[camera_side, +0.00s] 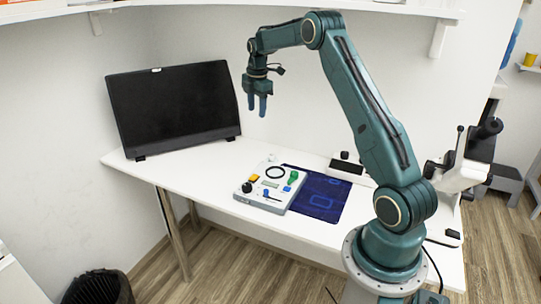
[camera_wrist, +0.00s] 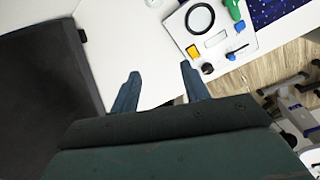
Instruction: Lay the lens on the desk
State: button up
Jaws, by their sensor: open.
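The lens (camera_side: 275,172) looks like a black ring with a pale middle. It lies on the top face of a light panel box (camera_side: 246,199) on the white desk (camera_side: 182,171). In the wrist view the lens (camera_wrist: 200,18) is at the upper right, whole and uncovered. My gripper (camera_side: 257,108) hangs above the desk in the side view, fingers down, between the monitor and the panel box. It is open and empty. In the wrist view, my gripper (camera_wrist: 160,72) has its fingers apart over bare desk and the desk's edge, left of and below the lens.
A black monitor (camera_side: 172,105) stands at the left back. The panel box also carries a yellow block (camera_side: 254,178), a green piece (camera_side: 293,176) and a black knob (camera_side: 247,187). A dark blue mat (camera_side: 330,187) lies beside it. Bare desk lies left of the box.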

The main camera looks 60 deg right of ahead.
jog(key=s+a+r+m+t, duration=0.1)
jog(key=s+a+r+m, duration=0.3)
jog(key=a+r, duration=0.55)
jog(key=s+a+r+m+t, duration=0.15)
jog(key=s+a+r, duration=0.4)
jog(key=a, duration=0.65)
jog(key=s+a+f+m+t, duration=0.1)
jog(key=s+a+m, duration=0.3)
jog(key=s, duration=0.6)
jog(key=s+a+f+m+t, duration=0.1)
jog(key=s+a+m, duration=0.2)
jog(key=s+a, duration=0.6)
jog(key=shift+s+f+m+y, duration=0.25)
jog(key=shift+s+m+y, duration=0.1)
jog(key=shift+s, duration=0.6)
